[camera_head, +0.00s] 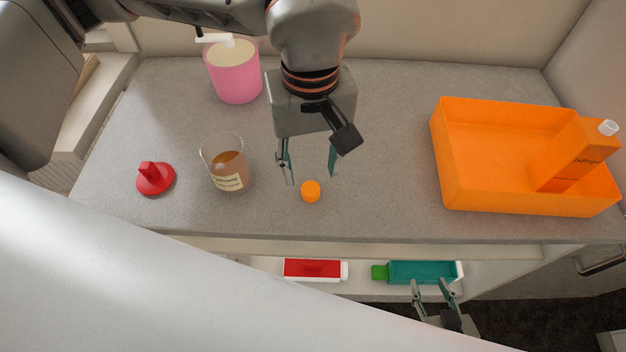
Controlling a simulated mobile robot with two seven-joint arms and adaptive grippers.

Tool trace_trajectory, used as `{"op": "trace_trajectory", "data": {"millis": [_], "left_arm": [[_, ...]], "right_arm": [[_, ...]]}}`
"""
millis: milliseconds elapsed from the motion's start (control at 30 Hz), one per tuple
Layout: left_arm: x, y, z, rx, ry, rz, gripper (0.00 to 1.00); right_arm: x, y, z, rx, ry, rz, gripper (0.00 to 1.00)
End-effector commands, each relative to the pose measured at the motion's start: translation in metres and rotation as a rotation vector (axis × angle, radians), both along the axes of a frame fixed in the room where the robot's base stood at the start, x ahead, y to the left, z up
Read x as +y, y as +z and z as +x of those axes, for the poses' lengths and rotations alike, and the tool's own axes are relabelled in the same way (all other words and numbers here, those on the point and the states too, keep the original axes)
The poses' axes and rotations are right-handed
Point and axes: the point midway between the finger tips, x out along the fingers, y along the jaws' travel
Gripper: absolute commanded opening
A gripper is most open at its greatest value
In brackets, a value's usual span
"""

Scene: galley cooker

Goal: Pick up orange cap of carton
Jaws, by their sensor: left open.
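The small round orange cap (310,191) lies on the grey counter, near its front edge. My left gripper (308,180) is above and just behind the cap, pointing down, with its fingers apart and nothing between them. An orange carton (575,155) with a white spout leans inside the orange bin at the right. My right gripper (435,290) is low in front of the counter, by the shelf below. Its fingers are apart, with no object seen between them.
A glass of brown liquid (228,168) and a red lid (155,178) stand left of the cap. A pink canister (233,72) is behind. The orange bin (470,185) is at the right. Red (312,269) and teal (420,271) cartons lie on the lower shelf. The counter right of the cap is clear.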

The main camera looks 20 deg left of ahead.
Motion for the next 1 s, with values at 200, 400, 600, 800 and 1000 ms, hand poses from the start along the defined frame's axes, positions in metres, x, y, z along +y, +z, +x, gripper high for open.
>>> {"op": "trace_trajectory", "data": {"millis": [200, 400, 600, 800, 1000], "left_arm": [[-0.001, -0.022, -0.004, 0.004, -0.001, -0.001, 0.42], [-0.001, -0.048, -0.006, 0.003, 0.001, -0.001, 0.42], [-0.001, -0.057, -0.005, -0.001, 0.001, -0.001, 0.42], [-0.001, -0.057, -0.005, -0.001, 0.001, -0.001, 0.32], [-0.001, -0.057, -0.005, -0.001, 0.001, -0.001, 0.14]], "right_arm": [[0.000, 0.000, -0.001, 0.004, 0.000, -0.001, 0.40], [0.001, 0.006, 0.003, -0.007, 0.001, 0.001, 0.40], [0.001, 0.011, 0.006, -0.016, 0.000, 0.003, 0.40], [0.001, 0.011, 0.006, -0.016, 0.000, 0.003, 0.40], [0.001, 0.009, 0.005, -0.013, 0.000, 0.002, 0.40]]}}
